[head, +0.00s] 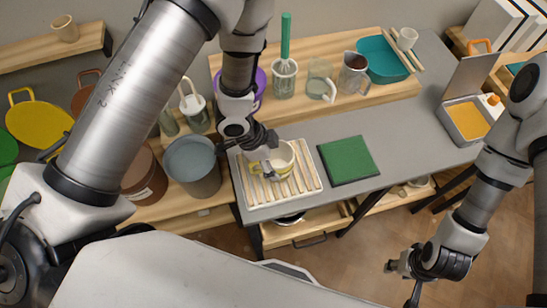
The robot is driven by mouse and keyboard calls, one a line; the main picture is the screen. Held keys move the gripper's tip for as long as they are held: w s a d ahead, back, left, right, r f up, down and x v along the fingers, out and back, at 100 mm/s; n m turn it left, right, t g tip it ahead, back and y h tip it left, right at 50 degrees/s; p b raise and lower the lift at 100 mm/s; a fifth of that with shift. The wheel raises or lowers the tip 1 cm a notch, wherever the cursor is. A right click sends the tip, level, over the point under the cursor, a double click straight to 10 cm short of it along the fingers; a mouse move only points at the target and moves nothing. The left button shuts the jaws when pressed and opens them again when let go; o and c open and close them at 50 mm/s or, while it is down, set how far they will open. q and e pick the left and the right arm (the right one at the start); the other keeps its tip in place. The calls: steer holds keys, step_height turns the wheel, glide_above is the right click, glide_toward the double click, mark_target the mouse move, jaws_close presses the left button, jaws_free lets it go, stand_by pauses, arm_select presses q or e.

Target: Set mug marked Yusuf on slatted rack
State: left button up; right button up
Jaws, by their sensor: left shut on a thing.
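A cream mug with a yellow band and yellow handle (283,155) is at the slatted rack (308,187), over its back half. My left gripper (268,166) comes down from above and is shut on the mug at its left side. I cannot tell whether the mug's base touches the slats, and no name on it is legible. The wooden slatted rack lies on the grey counter, its front slats bare. My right gripper (402,283) hangs empty at the lower right, away from the counter, its fingers apart.
A green square mat (348,160) lies right of the rack. A grey bucket (193,168) stands close on the left. Behind, a wooden board (300,109) carries a whisk jar, glass jugs and a teal bowl (383,62). An open case (465,121) is at the right.

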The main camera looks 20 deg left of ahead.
arm_select(q)
steer(key=o, duration=1.7)
steer(key=shift+w+f, duration=0.1)
steer(key=v, duration=1.2)
steer(key=s+f+n, duration=0.1)
steer(key=f+n, duration=0.1)
steer(key=f, duration=0.1)
steer(key=s+a+f+n, duration=0.1)
steer(key=s+f+n, duration=0.1)
steer(key=f+n, duration=0.1)
steer(key=s+f+n+p, duration=0.1)
steer(key=s+f+n, duration=0.1)
steer(key=f+n, duration=0.1)
steer(key=shift+s+a+f+y, duration=0.2)
steer(key=shift+a+f+y, duration=0.05)
steer(key=shift+f+y, duration=0.15)
steer(key=s+a+f+n+y, duration=0.1)
steer(key=s+a+f+n, duration=0.1)
steer(key=s, duration=0.1)
steer(key=s+a+f+n+g+y, duration=0.1)
steer(key=s+a+f+n, duration=0.1)
steer(key=f, duration=0.1)
steer(key=s+a+f+n+y, duration=0.1)
steer(key=s+a+f+n, duration=0.1)
steer(key=s+f, duration=0.1)
steer(key=shift+s+a+n+y, duration=0.3)
steer(key=shift+a, duration=0.1)
